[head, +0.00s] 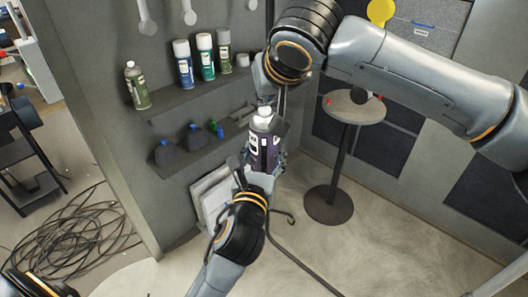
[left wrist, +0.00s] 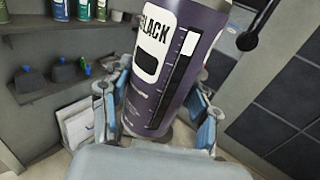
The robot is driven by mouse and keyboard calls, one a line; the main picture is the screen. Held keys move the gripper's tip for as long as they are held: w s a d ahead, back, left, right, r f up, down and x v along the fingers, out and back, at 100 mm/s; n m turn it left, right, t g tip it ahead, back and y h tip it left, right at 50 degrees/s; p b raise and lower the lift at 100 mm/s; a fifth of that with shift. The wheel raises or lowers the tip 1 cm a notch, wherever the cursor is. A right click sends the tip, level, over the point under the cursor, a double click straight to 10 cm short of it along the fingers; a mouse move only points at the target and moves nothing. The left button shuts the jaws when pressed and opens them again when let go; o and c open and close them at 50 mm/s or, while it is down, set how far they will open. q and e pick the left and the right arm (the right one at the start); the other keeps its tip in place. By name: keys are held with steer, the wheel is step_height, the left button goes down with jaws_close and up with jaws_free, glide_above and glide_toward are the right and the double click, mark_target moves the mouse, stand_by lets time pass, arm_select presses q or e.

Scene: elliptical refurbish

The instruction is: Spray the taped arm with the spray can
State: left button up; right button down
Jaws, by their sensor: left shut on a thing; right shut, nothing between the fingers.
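A dark purple spray can (head: 264,147) with a white top stands roughly upright in my left gripper (head: 258,172). In the left wrist view the can (left wrist: 165,70) shows a "BLACK" label, with the fingers (left wrist: 160,110) on both sides of it. My right gripper (head: 267,97) is shut and empty, just above the can's top. Whether it touches the top cannot be told. A thin dark rod (head: 300,264) runs from beside the can to the lower right. I cannot make out tape on it, and no taped arm can be clearly identified.
Shelves (head: 205,92) at the left hold several spray cans (head: 184,64) and dark bottles (head: 165,153). A small round table (head: 345,108) on a post stands behind, at right. Coiled cable (head: 70,235) lies on the floor at lower left. The floor at lower right is mostly clear.

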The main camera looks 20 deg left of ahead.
steer(key=shift+s+f, duration=0.1)
steer(key=shift+f, duration=0.1)
steer(key=shift+r, duration=2.6)
steer(key=v, duration=1.2)
steer(key=shift+a, duration=0.1)
